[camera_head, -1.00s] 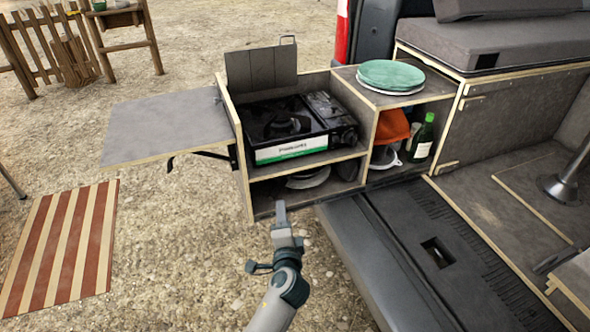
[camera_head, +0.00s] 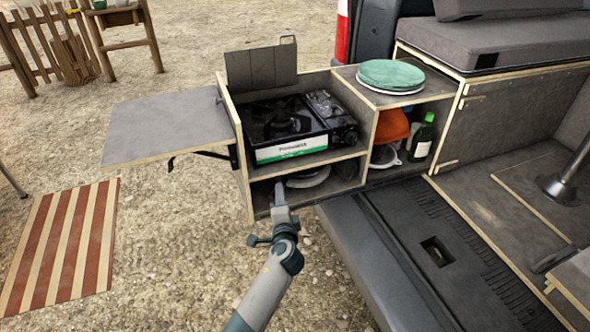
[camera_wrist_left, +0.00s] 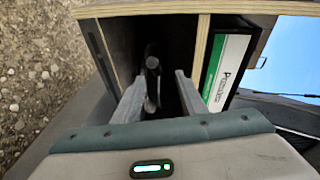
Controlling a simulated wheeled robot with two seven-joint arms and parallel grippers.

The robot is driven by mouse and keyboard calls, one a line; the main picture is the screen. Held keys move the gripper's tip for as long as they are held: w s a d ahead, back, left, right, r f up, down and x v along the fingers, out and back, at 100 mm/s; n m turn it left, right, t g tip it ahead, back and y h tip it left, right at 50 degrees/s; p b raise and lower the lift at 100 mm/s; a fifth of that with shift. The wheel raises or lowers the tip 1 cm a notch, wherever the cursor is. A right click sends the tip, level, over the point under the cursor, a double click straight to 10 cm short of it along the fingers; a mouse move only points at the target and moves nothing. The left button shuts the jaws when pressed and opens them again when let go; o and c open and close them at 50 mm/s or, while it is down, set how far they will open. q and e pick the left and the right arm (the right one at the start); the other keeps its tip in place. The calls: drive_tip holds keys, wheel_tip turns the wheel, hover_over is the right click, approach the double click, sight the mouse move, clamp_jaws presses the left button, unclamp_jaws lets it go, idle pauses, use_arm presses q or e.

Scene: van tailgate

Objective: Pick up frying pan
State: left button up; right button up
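The frying pan (camera_head: 308,179) lies in the lower compartment of the kitchen box, under the stove; only part of its round rim shows in the head view. Its dark handle (camera_wrist_left: 152,72) points out toward me in the left wrist view. My left gripper (camera_head: 280,192) is at the front opening of that compartment. In the left wrist view the gripper (camera_wrist_left: 158,92) is open, with one finger on each side of the handle and a gap visible on the right side. The rest of the pan is hidden in shadow. My right gripper is out of view.
A gas stove (camera_head: 290,130) sits on the shelf (camera_head: 310,162) just above. The compartment's wooden side wall (camera_head: 242,170) is close on the left. A side table flap (camera_head: 160,125) sticks out left. A green bottle (camera_head: 422,138) stands in the right compartment. The van bumper (camera_head: 350,250) is at right.

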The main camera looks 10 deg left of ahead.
use_arm(q)
drive_tip(key=shift+f+x, duration=0.2)
drive_tip(key=shift+x, duration=1.05)
drive_tip(key=shift+f+x, duration=0.2)
drive_tip(key=shift+x, duration=1.05)
drive_tip(key=shift+s+a, duration=0.15)
drive_tip(key=shift+r, duration=0.1)
clamp_jaws()
